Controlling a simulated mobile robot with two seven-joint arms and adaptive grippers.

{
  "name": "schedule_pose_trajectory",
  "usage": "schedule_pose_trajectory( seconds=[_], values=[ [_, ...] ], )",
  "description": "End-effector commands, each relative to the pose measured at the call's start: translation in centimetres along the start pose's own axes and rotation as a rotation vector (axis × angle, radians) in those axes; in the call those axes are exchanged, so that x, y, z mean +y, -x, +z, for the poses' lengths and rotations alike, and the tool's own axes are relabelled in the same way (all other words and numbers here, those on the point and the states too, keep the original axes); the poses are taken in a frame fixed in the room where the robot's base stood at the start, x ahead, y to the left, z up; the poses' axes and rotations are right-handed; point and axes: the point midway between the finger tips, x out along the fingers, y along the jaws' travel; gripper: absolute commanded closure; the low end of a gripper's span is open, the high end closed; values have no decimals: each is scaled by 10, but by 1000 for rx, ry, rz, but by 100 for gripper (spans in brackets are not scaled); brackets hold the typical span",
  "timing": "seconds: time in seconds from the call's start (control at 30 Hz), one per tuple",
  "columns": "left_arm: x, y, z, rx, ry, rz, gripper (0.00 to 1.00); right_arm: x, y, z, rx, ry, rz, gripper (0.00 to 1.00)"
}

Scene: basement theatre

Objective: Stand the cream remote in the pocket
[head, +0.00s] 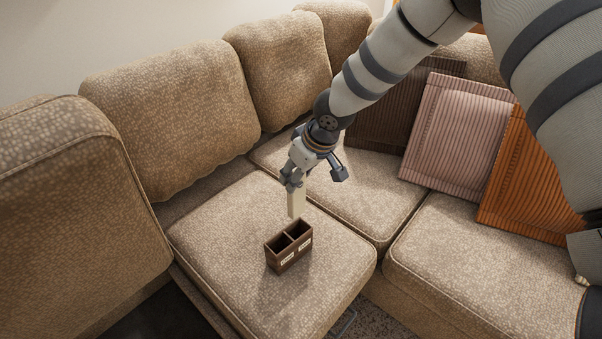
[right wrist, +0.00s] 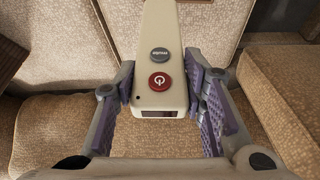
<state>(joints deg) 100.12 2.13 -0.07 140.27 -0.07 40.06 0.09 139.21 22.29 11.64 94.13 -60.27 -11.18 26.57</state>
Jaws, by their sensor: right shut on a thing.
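The cream remote (head: 297,203) hangs upright below my right gripper (head: 291,183), which is shut on its upper end. In the right wrist view the remote (right wrist: 163,50) sits between the two purple-padded fingers of the gripper (right wrist: 165,100), with a red power button and a grey button on its face. The dark brown pocket box (head: 289,246) stands on the sofa seat. It has two open compartments, both looking empty, and small pale labels on its front. The remote's lower end is just above and behind the box in the head view. My left gripper is not in view.
The box rests on a beige seat cushion (head: 210,240) with clear room around it. Beige back cushions (head: 170,110) line the rear. Brown, pink (head: 460,130) and orange (head: 535,180) pillows lean at the right.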

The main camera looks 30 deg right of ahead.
Motion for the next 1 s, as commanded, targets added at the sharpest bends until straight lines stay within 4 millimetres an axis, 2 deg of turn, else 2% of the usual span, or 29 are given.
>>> schedule_pose_trajectory(
  seconds=[0.03,0.4,1.0],
  values=[
    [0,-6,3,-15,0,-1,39,0,-10,6,-9,-1,-1,92],
    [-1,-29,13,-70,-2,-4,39,-1,-45,22,-9,-3,-2,92],
    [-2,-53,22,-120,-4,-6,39,-1,-100,45,-7,-3,-2,92]
  ],
)
